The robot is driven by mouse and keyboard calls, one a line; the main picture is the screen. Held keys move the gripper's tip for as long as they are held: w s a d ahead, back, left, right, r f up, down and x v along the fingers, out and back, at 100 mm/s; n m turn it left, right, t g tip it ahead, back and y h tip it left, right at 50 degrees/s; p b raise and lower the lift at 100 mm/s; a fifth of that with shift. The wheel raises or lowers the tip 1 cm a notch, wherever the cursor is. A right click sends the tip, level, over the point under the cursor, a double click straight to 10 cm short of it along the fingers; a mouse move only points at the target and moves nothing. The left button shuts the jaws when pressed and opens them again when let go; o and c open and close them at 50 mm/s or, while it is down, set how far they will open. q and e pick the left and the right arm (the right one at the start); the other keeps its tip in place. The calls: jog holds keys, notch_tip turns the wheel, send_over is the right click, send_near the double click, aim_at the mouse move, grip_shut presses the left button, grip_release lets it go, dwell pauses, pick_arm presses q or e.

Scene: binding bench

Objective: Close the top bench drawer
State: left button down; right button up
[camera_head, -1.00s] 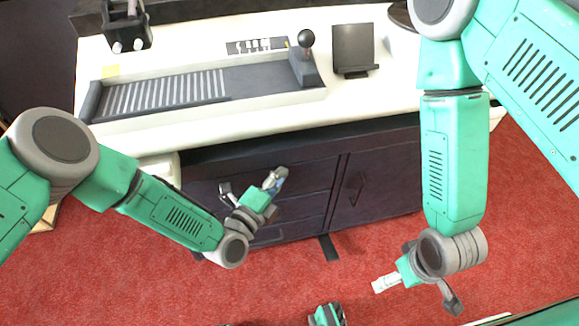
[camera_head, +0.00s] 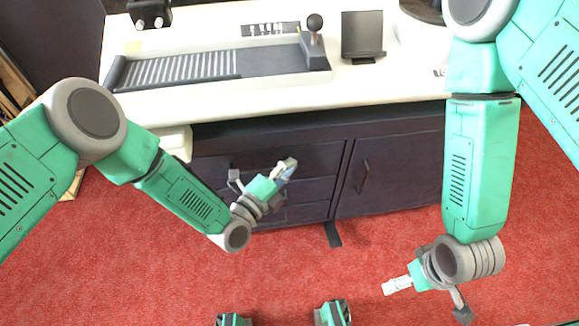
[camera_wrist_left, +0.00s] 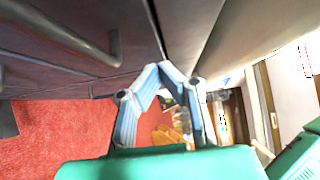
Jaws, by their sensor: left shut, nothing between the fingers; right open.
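The dark bench cabinet (camera_head: 400,150) has stacked drawers on its left and a door on its right. The top drawer (camera_head: 322,157) looks about flush with the cabinet in the head view, though my left gripper and forearm hide part of its front. My left gripper (camera_head: 289,165) is shut and empty, with its tips in front of the top drawer; I cannot tell whether they touch it. In the left wrist view its closed fingers (camera_wrist_left: 165,75) are close to the dark front, with a bar handle (camera_wrist_left: 75,38) at the left. My right gripper (camera_head: 390,287) is open and empty over the floor.
The white bench top (camera_head: 380,88) carries a grey tray-like machine with a lever (camera_head: 315,30) and a dark stand (camera_head: 362,35). The cabinet door handle (camera_head: 363,176) sticks out right of the drawers. Red carpet (camera_head: 300,270) in front is clear.

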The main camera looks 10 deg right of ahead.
pick_arm(q)
jog(key=p+v, duration=0.3)
jog(key=v, duration=0.7)
jog(key=shift+s, duration=0.3)
jog(key=shift+d, duration=0.1)
